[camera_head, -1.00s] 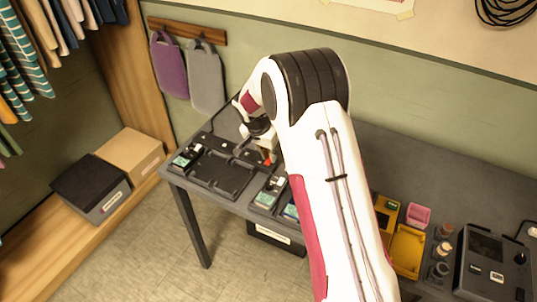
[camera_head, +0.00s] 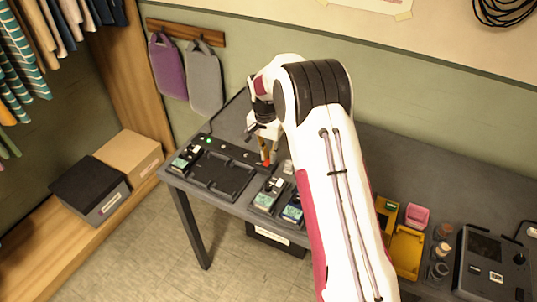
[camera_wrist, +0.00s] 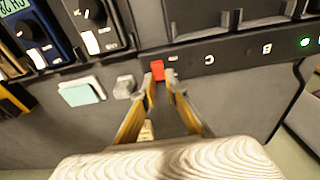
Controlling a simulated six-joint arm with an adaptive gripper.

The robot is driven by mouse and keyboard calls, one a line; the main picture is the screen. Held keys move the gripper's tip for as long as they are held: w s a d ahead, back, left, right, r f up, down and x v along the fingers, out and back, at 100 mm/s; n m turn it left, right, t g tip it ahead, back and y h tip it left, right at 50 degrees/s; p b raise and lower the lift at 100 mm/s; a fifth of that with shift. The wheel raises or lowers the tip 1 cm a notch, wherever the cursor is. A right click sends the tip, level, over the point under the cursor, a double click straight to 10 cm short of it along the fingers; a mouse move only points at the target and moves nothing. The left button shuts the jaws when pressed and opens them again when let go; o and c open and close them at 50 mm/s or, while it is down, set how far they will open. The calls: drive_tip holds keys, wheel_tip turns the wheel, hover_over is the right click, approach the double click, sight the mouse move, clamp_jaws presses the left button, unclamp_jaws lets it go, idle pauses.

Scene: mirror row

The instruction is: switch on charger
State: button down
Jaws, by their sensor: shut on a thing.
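The charger is a row of black bays (camera_head: 222,178) on the grey table, with a dark strip along its back. The strip shows in the wrist view with the letters B and C (camera_wrist: 232,54) and a lit green light (camera_wrist: 305,42). A small red switch (camera_wrist: 157,70) sits at the end of the strip past C; it also shows in the head view (camera_head: 266,163). My gripper (camera_wrist: 161,78) has its yellow-and-grey fingers either side of the red switch, shut on it. How firmly the tips touch it is hard to see.
Small devices with screens (camera_head: 269,194) stand in bays to the right. A pale green block (camera_wrist: 82,92) and a grey knob (camera_wrist: 125,86) lie beside the switch. A yellow tray (camera_head: 407,250), a pink box (camera_head: 417,215) and a black unit (camera_head: 493,262) stand farther right.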

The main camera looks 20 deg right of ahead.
drive_tip(key=c, duration=2)
unclamp_jaws()
drive_tip(key=shift+c, duration=0.2)
drive_tip(key=shift+s+a+r+t+h, duration=0.1)
drive_tip(key=shift+s+a+t+h, duration=0.1)
drive_tip(key=shift+t+h, duration=0.4)
drive_tip(key=shift+s+a+t+h, duration=0.15)
drive_tip(key=shift+t+h, duration=0.45)
drive_tip(key=v, duration=0.8)
drive_tip(key=s+n, duration=0.1)
drive_tip(key=s, duration=0.1)
drive_tip(key=s+f+n+g, duration=0.1)
drive_tip(key=s, duration=0.1)
drive_tip(key=s+n, duration=0.2)
drive_tip(key=shift+s+a+f+g, duration=0.15)
drive_tip(key=shift+s+f+g, duration=0.05)
drive_tip(key=shift+f+g, duration=0.15)
drive_tip(key=s+r+n+y, duration=0.1)
drive_tip(key=s+r+n, duration=0.1)
drive_tip(key=s+r, duration=0.3)
drive_tip(key=s+a+r+n+y, duration=0.1)
drive_tip(key=s+r, duration=0.4)
drive_tip(key=s, duration=0.7)
drive_tip(key=shift+r+n, duration=0.3)
drive_tip(key=shift+n, duration=0.5)
